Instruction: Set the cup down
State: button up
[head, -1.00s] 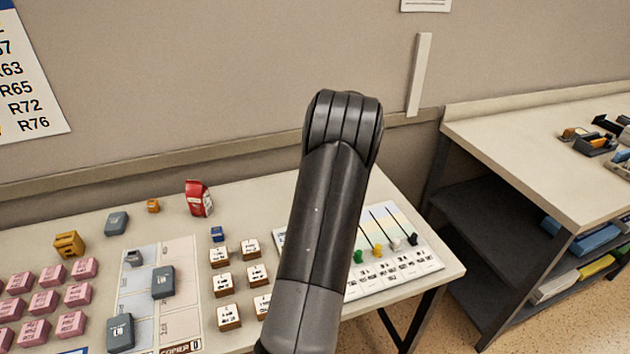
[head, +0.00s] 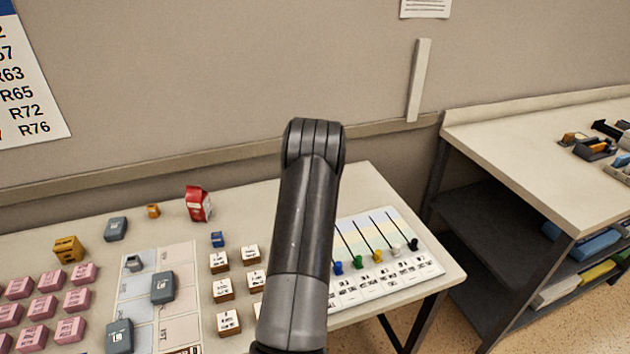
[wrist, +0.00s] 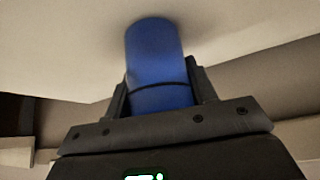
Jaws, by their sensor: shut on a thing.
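The blue cup (wrist: 157,55) is a plain cylinder with a dark line around it in the wrist view. My gripper (wrist: 160,90) is shut on it, with one dark finger on each side. The far end of the cup is close to a pale surface (wrist: 230,30), with soft shading around it. I cannot tell whether they touch. In the head view my arm shows over the table, but the gripper and the cup are not visible there.
The table (head: 352,190) holds pink blocks (head: 42,308), white-topped blocks (head: 252,282), grey blocks (head: 163,287), a red packet (head: 198,204) and a board with coloured pegs (head: 385,262). A bare strip runs along its back. A second table (head: 535,150) stands at right.

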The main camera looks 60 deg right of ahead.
jog(key=o, duration=1)
jog(key=shift+f, duration=0.1)
jog(key=shift+c, duration=0.2)
jog(key=shift+s+a+r, duration=0.15)
jog(key=shift+r, duration=0.45)
jog(key=v, duration=1.1)
